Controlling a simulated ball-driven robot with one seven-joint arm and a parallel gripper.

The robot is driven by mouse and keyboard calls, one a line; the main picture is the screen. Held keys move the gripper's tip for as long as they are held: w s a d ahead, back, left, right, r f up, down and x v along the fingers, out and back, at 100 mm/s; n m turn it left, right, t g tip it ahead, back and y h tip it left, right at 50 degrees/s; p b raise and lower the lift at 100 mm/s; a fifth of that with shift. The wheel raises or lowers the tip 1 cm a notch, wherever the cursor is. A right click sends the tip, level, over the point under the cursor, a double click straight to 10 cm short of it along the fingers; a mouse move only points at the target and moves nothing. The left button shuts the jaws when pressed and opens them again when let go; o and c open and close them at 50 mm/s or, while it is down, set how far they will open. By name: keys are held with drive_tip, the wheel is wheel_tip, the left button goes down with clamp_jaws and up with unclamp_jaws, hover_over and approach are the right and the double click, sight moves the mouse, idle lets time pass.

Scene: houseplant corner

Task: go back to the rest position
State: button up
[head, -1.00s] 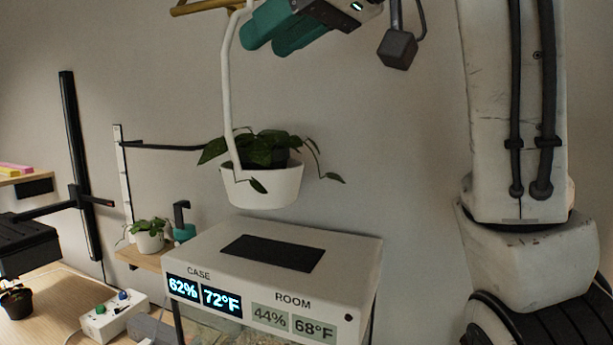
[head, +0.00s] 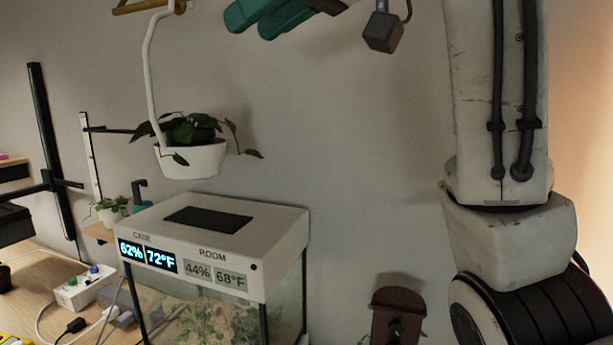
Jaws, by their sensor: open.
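My gripper (head: 266,20) shows at the top of the head view, with two teal fingers pointing left. It is open and nothing shows between the fingers. Part of it is cut off by the top edge of the picture. A white hanging planter (head: 192,160) with a leafy plant hangs to the lower left of my gripper. Its white hook arm (head: 152,85) reaches up to a brass rod (head: 140,7). The gripper appears to the right of the hook, with a gap between them in the picture.
A glass case (head: 240,317) with a white lid (head: 262,222) and lit displays stands below the planter. A potted plant (head: 109,211), a power strip (head: 85,288) and a black post (head: 50,150) are at left. A brown object (head: 398,312) is at bottom centre. Bare wall lies behind.

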drive_tip(key=w+d+f+m+h, duration=0.1)
drive_tip(key=w+d+f+m, duration=0.2)
drive_tip(key=f, duration=0.9)
drive_tip(key=w+d+f+m+h, duration=0.1)
drive_tip(key=w+d+f, duration=0.25)
drive_tip(key=f, duration=0.75)
drive_tip(key=s+d+f+m+h, duration=0.2)
drive_tip(key=d+f, duration=0.2)
drive_tip(key=f, duration=0.8)
drive_tip(key=s+d+f+m+h, duration=0.15)
drive_tip(key=d+f, duration=0.25)
drive_tip(key=f, duration=0.8)
drive_tip(key=s+d+f+m+g+h, duration=0.15)
drive_tip(key=s+d+f, duration=0.25)
drive_tip(key=s+f, duration=0.4)
drive_tip(key=s+d+f+m+g+h, duration=0.15)
drive_tip(key=s+d+f, duration=0.4)
drive_tip(key=f, duration=0.55)
drive_tip(key=s+d+f+g+h, duration=0.1)
drive_tip(key=s+d+f, duration=0.1)
drive_tip(key=s, duration=0.5)
drive_tip(key=s+d+f+m+g+h, duration=0.1)
drive_tip(key=s+d+f, duration=0.2)
drive_tip(key=s, duration=0.5)
drive_tip(key=s+d+f+g+h, duration=0.1)
drive_tip(key=s+d+f, duration=0.1)
drive_tip(key=s, duration=0.5)
drive_tip(key=shift+s+d+f+m, duration=0.25)
drive_tip(key=shift+d+f+m, duration=0.1)
drive_tip(key=shift+f, duration=0.45)
